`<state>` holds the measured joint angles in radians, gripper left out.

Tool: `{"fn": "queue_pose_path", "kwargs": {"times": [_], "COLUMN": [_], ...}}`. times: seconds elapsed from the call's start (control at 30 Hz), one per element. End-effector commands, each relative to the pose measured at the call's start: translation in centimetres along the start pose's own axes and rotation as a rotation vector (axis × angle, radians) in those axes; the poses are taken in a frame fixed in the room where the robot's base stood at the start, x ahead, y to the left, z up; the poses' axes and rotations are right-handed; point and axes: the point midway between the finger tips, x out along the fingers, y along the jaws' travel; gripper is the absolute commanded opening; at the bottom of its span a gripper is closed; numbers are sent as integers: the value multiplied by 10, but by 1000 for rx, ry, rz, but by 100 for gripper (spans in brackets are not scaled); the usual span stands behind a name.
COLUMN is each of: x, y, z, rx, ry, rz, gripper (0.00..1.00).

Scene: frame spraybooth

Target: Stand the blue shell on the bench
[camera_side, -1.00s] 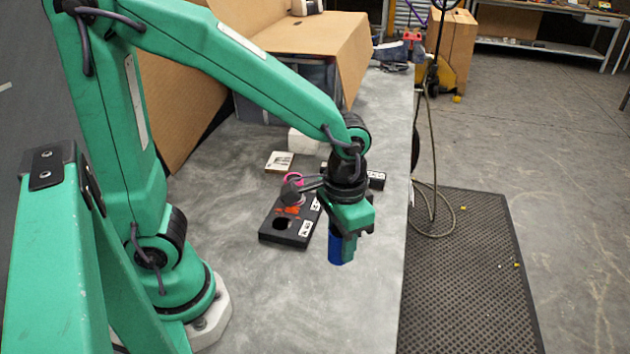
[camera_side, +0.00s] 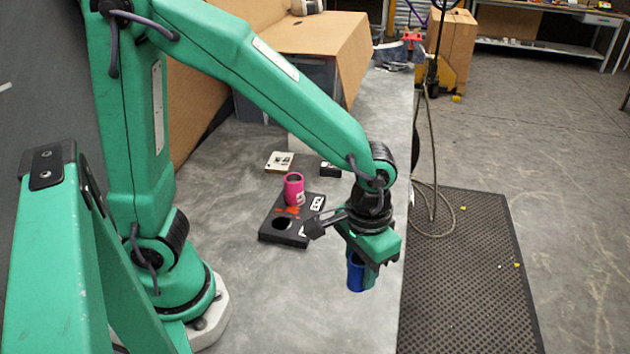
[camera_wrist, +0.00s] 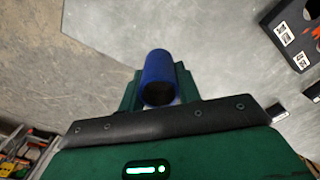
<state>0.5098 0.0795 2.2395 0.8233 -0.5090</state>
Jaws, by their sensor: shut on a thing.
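The blue shell (camera_side: 355,272) is a short blue tube held roughly upright in my gripper (camera_side: 364,266). In the wrist view the blue shell (camera_wrist: 158,76) sits between the green fingers of my gripper (camera_wrist: 160,92), its dark open end toward the camera. My gripper is shut on it near the front right part of the grey bench (camera_side: 265,315). I cannot tell whether its lower end touches the bench or hangs just above it.
A black block (camera_side: 285,237) with an open round hole lies behind and left of my gripper, with a pink tube (camera_side: 293,190) standing in it. A small card box (camera_side: 280,161) and a dark box (camera_side: 330,170) lie farther back. The bench front is clear.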

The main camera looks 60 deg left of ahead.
Motion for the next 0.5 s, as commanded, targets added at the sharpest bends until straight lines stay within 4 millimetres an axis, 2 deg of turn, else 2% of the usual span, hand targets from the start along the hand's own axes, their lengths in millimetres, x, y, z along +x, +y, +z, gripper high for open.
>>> {"fn": "queue_pose_path", "kwargs": {"times": [0.5], "x": [49], "y": [-57], "z": [-58], "rx": [-3], "ry": [-2], "rz": [-1], "gripper": [9]}}
